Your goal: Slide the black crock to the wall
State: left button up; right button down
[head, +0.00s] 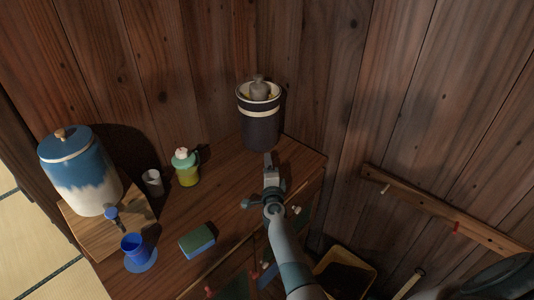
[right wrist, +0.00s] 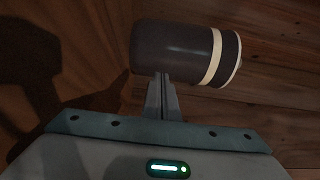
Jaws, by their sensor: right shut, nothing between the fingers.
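The black crock (head: 261,127) stands upright at the far right end of the wooden counter, close to the plank wall (head: 215,60). It has a cream band, and a grey knob shows at its top. My right gripper (head: 268,158) is shut and empty just in front of the crock's lower side. In the right wrist view the shut fingertips (right wrist: 161,77) reach the dark side of the crock (right wrist: 175,50). I cannot tell whether they touch it. My left gripper is in neither view.
A blue and white dispenser (head: 82,172) stands on a wooden stand at the left. A blue cup (head: 134,247), a small grey cup (head: 153,182), a green pitcher (head: 186,169) and a sponge (head: 197,241) are on the counter (head: 222,192). A peg rail (head: 440,215) runs along the right wall.

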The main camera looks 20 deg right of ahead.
jog(key=v, duration=0.4)
jog(key=shift+s, duration=0.15)
jog(key=shift+s, duration=0.1)
